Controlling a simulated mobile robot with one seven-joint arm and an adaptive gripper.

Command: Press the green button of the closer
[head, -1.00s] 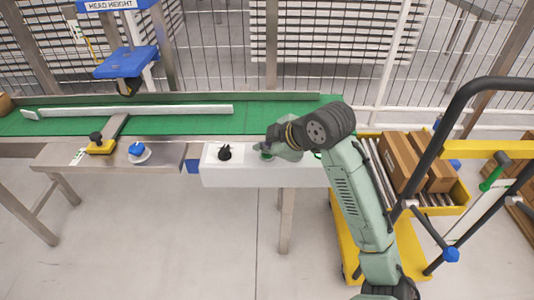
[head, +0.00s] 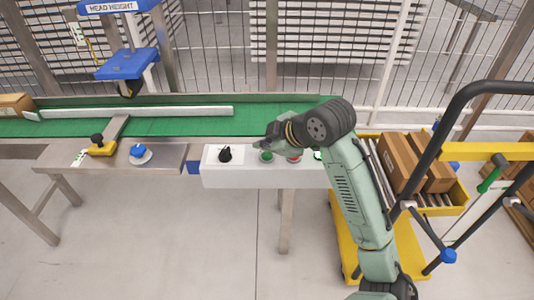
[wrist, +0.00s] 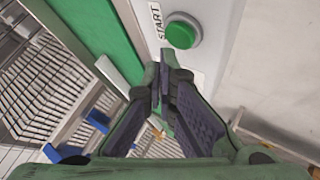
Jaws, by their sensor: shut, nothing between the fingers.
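A white control box (head: 240,178) at the front of the conveyor carries a green button (head: 267,156) and a red button (head: 294,158). A further green patch shows at the right, partly hidden behind my arm. My gripper (head: 260,146) is shut and empty, just above and behind the green button in the head view. In the wrist view a green button (wrist: 180,34) in a grey ring stands beside the label START (wrist: 156,20). My fingertips (wrist: 165,62) appear just below it in that picture, with a gap between them and the button.
A black rotary knob (head: 225,154) stands left on the control box. A blue knob (head: 138,150) and a yellow device (head: 101,147) sit further left. The green conveyor belt (head: 180,125) runs behind, with a carton (head: 14,104) at its left end. A yellow cart (head: 350,235) stands right.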

